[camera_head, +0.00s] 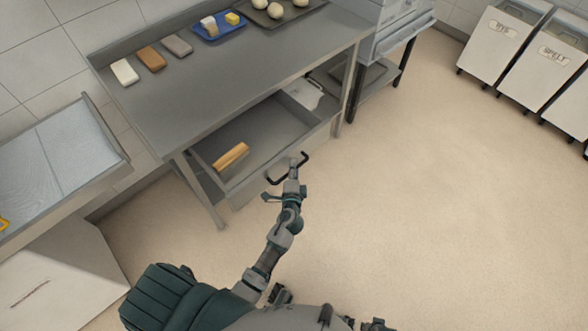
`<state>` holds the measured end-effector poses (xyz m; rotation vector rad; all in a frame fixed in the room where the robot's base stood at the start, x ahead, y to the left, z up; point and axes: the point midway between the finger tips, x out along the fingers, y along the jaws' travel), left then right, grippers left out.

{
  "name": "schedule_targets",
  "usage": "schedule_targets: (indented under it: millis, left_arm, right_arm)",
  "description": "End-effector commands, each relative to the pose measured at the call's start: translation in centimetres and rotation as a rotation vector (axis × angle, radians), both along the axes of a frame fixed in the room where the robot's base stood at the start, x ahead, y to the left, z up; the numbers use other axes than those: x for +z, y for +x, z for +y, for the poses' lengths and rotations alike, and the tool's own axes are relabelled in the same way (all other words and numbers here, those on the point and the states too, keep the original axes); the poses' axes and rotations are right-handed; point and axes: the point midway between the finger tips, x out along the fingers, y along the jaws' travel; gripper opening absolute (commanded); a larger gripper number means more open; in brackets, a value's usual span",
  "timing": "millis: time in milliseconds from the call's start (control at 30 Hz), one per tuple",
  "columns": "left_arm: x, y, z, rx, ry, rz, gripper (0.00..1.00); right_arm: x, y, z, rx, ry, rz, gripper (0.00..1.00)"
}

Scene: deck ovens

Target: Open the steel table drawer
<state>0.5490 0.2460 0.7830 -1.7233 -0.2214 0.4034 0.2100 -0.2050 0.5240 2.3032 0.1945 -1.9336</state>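The steel table (240,75) has its drawer (262,126) pulled well out, with the inside showing. The dark bar handle (304,157) is on the drawer's front. My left gripper (293,167) is at the middle of this handle, its narrow fingers closed together over the bar. The fingertips are small and partly hide the handle. My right gripper is not seen; only a bit of that arm shows at the bottom edge.
On the table top are several blocks (151,59), a blue tray (219,28) and a dark tray with dough balls (284,12). Another worktop (62,150) stands left. White labelled bins (503,42) stand at the far right. The floor (430,190) to the right is clear.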

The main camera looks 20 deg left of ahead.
Motion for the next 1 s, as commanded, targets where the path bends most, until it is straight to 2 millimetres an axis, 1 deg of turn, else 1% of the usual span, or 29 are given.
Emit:
schedule_targets:
  millis: [167, 267, 367, 500, 600, 700, 833, 1000]
  left_arm:
    - [0.0, -0.4, -0.2, 0.001, 0.0, 0.002, 0.39]
    - [0.0, -1.5, -0.5, 0.001, -0.001, 0.003, 0.39]
    - [0.3, -3.3, -1.2, 0.001, -0.002, 0.003, 0.39]
    - [0.7, -6.4, -2.2, 0.001, -0.004, 0.005, 0.39]
    - [1.0, -8.2, -3.0, 0.001, -0.006, 0.004, 0.39]
    - [1.2, -9.6, -3.5, 0.001, -0.004, 0.004, 0.39]
    - [1.4, -10.6, -3.9, 0.0, -0.003, 0.003, 0.39]
    - [1.4, -10.9, -4.1, 0.0, -0.004, 0.003, 0.39]
  right_arm:
    - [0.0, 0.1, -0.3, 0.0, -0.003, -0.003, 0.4]
    - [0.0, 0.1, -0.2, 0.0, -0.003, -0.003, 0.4]
    - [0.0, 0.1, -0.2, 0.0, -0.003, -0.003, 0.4]
    - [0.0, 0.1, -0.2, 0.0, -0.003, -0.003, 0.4]
    - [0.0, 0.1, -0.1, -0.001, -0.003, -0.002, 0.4]
    - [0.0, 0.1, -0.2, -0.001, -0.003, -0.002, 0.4]
    - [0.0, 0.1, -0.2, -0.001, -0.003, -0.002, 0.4]
    - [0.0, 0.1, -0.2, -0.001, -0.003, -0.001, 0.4]
